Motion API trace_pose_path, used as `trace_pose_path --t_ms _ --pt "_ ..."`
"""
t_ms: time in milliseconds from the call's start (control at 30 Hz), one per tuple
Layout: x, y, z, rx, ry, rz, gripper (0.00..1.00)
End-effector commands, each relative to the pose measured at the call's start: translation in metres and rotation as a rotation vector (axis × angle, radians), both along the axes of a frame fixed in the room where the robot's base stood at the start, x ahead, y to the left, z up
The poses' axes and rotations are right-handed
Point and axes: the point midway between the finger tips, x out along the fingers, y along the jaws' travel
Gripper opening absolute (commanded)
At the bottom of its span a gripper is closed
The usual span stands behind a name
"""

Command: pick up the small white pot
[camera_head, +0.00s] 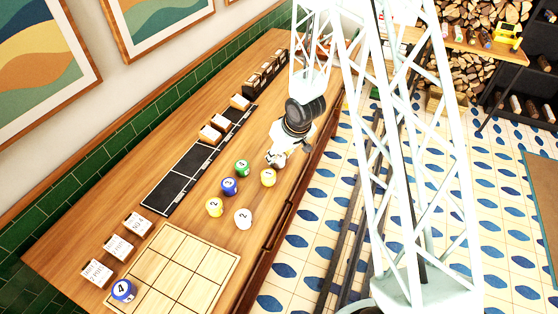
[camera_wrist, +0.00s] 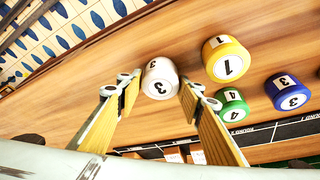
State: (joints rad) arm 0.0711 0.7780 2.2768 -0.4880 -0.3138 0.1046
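A small white pot marked 3 (camera_wrist: 160,78) stands on the wooden counter, at the fingertips of my gripper (camera_wrist: 158,84) in the wrist view. My gripper is open, with one wooden-faced finger on each side of the pot. I cannot tell whether either finger touches it. In the head view my gripper (camera_head: 279,151) reaches down to the counter, and the white pot (camera_head: 275,160) there is partly hidden by it. Another white pot, marked 2 (camera_head: 243,218), stands nearer the front of the counter.
Yellow pot 1 (camera_wrist: 227,59), green pot 4 (camera_wrist: 231,105) and blue pot 3 (camera_wrist: 288,92) stand near the fingers. A pale grid board (camera_head: 181,270) carries a blue pot (camera_head: 122,290). Black trays (camera_head: 180,178) line the wall side.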

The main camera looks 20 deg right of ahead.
Motion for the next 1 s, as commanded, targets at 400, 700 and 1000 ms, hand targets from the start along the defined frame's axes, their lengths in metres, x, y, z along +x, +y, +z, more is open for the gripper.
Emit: trace_pose_path --t_ms 400,700,1000 --pt "0.000 0.000 0.000 0.000 0.000 0.000 0.18" --pt "0.000 0.000 0.008 0.000 -0.001 0.002 0.18" --pt "0.001 0.000 0.026 0.001 -0.002 0.000 0.18"
